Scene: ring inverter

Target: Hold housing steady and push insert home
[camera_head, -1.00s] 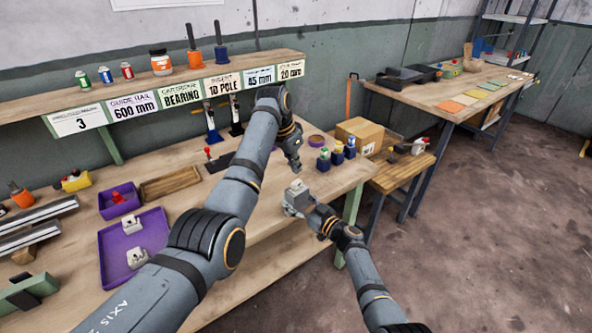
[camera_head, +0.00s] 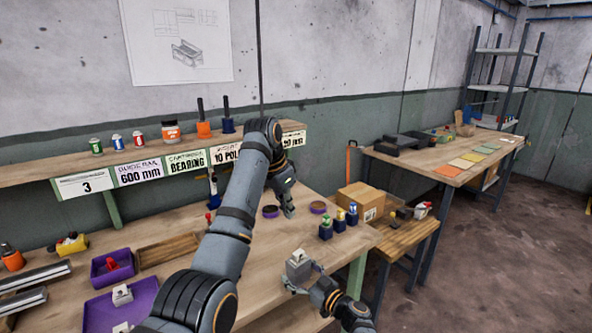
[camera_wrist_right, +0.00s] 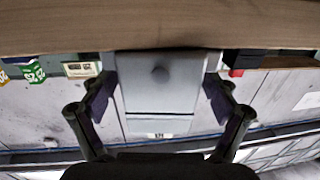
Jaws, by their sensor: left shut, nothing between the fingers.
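A grey block-shaped housing (camera_head: 299,269) stands at the table's front right in the head view. A small paler piece shows at its top, perhaps the insert; how deep it sits cannot be told. My right gripper (camera_head: 301,284) is shut on the housing from the front. In the right wrist view the housing (camera_wrist_right: 160,90) fills the space between the two fingers (camera_wrist_right: 160,95), with a round dark mark on its face. My left gripper (camera_head: 288,212) is shut and empty, behind and above the housing, apart from it, near two purple-rimmed round pieces.
Several small dark blocks with coloured tops (camera_head: 338,222) stand right of my left gripper. A cardboard box (camera_head: 360,200) sits on a side stand. The wood between housing and blocks is clear.

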